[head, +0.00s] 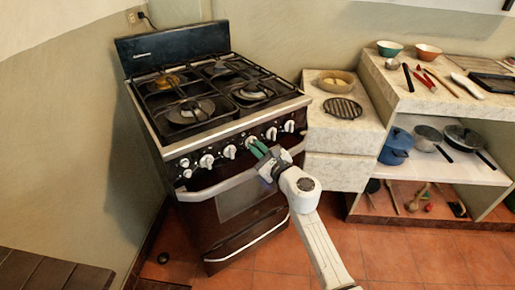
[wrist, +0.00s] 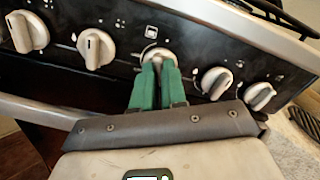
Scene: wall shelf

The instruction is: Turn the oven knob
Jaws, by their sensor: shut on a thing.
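The oven (head: 240,205) stands left of centre in the head view, with a row of white knobs along its dark front panel. My gripper (head: 260,149) reaches the panel from the front with its green fingers. In the wrist view my gripper (wrist: 156,70) is shut on the middle oven knob (wrist: 157,52), which shows only its top between and above the fingertips. The fingers hide the rest of that knob, so its angle cannot be told. Other knobs show left (wrist: 96,48) and right (wrist: 217,82) of it, apart from the fingers.
The oven handle bar (head: 220,186) runs just below the knobs, close under my gripper. A stone counter (head: 345,132) with a bowl and a round grate stands right of the oven. Shelves (head: 450,165) with pots are further right. Red tiled floor (head: 420,255) is open in front.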

